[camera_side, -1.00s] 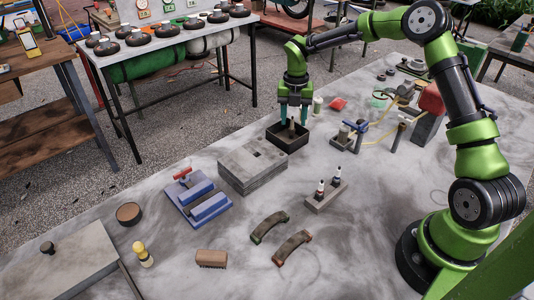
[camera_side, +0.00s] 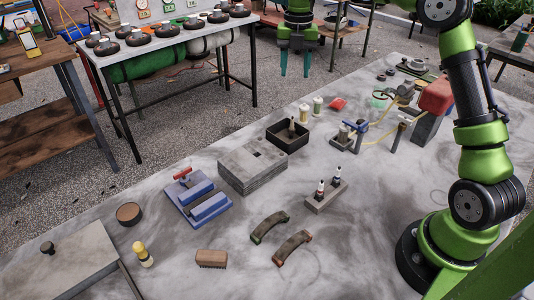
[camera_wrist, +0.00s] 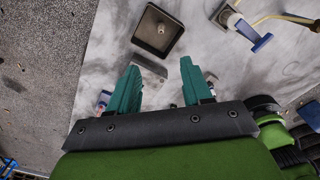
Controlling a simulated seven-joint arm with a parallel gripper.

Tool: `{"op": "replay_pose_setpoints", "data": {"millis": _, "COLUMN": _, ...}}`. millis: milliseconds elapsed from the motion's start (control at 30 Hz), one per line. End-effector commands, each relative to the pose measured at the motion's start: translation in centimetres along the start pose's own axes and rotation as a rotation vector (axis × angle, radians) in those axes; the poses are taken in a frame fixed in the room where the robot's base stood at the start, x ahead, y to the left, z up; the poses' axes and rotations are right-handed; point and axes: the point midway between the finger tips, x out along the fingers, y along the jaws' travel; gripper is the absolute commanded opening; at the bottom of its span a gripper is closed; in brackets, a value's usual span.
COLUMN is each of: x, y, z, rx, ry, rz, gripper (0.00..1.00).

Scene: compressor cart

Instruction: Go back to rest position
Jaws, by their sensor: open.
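My gripper (camera_side: 296,60) is high above the table in the side view, near the top edge of the picture. Its two teal fingers point down, apart, with nothing between them. In the wrist view my gripper (camera_wrist: 160,90) also shows open and empty. Below it on the grey stone table (camera_side: 350,225) stands a dark square tray (camera_side: 273,139) with a small upright object (camera_side: 292,127) in it. The tray also shows in the wrist view (camera_wrist: 142,43), at the top.
Grey slabs (camera_side: 253,174), a blue fixture (camera_side: 199,200), two curved brake shoes (camera_side: 292,247) and a block with two bottles (camera_side: 326,195) lie on the table. A red-topped machine (camera_side: 434,97) stands at the right. The space around my raised gripper looks clear.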

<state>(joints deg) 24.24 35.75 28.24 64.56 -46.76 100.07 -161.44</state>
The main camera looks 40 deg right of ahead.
Motion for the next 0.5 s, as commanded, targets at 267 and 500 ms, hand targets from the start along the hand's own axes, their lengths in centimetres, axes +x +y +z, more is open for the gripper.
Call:
{"op": "replay_pose_setpoints", "data": {"millis": 267, "x": 0.0, "y": 0.2, "z": 0.2, "rx": 0.132, "ry": -0.012, "rz": 0.011, "gripper": 0.49}}
{"op": "replay_pose_setpoints", "data": {"millis": 500, "x": 2.0, "y": 0.1, "z": -2.1, "rx": 0.676, "ry": 0.001, "rz": 0.033, "gripper": 0.49}}
